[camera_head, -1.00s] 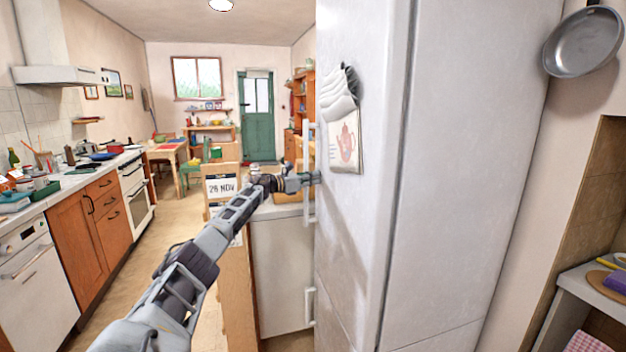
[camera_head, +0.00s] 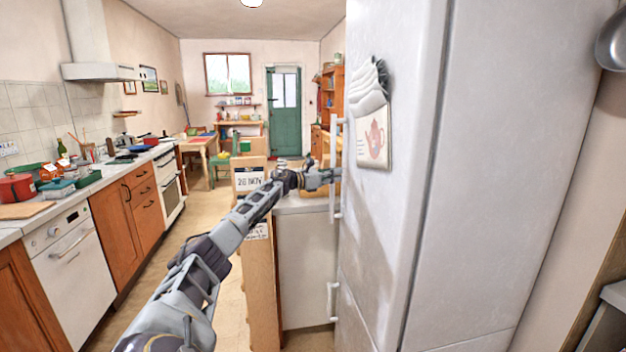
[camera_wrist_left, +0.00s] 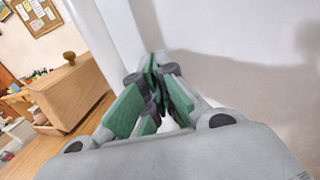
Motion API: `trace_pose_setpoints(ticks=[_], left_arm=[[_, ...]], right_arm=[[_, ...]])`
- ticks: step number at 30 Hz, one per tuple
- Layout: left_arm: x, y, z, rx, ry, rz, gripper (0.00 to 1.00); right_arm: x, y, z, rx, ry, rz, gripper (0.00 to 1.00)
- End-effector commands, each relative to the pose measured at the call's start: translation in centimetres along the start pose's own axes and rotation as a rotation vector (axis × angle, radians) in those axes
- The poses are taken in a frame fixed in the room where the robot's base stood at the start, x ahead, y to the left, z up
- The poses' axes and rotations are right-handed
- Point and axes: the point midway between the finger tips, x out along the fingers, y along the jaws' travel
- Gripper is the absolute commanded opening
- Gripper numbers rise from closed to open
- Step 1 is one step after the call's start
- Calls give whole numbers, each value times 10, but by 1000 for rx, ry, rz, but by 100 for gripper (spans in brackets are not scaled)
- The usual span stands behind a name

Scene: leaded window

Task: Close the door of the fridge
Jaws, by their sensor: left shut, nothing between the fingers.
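The tall white fridge (camera_head: 510,180) stands close on the right in the head view. Its door front (camera_head: 372,225), seen at a steep angle, carries a hanging cloth and a teapot picture. A narrow dark line runs between the door and the fridge side; I cannot tell whether the door is fully shut. White handles (camera_head: 334,190) stick out at the front's far edge. My left gripper (camera_head: 328,177) is shut and empty by the upper handle; contact is unclear. In the left wrist view, its fingertips (camera_wrist_left: 157,75) are together near a white surface. My right gripper is not in view.
A low white cabinet (camera_head: 306,262) and a wooden piece with a calendar (camera_head: 249,179) stand beyond my left gripper. A counter (camera_head: 100,182) with several dishes runs along the left wall. Open floor lies between. A pan (camera_head: 612,40) hangs at the right edge.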

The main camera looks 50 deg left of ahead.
Motion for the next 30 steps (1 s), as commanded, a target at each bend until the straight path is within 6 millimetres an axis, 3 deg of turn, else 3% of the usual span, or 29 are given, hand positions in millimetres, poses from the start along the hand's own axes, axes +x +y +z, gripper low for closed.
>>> trace_pose_setpoints(ticks=[30], left_arm=[[-44,1,0,2,3,2,0]], right_arm=[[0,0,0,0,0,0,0]])
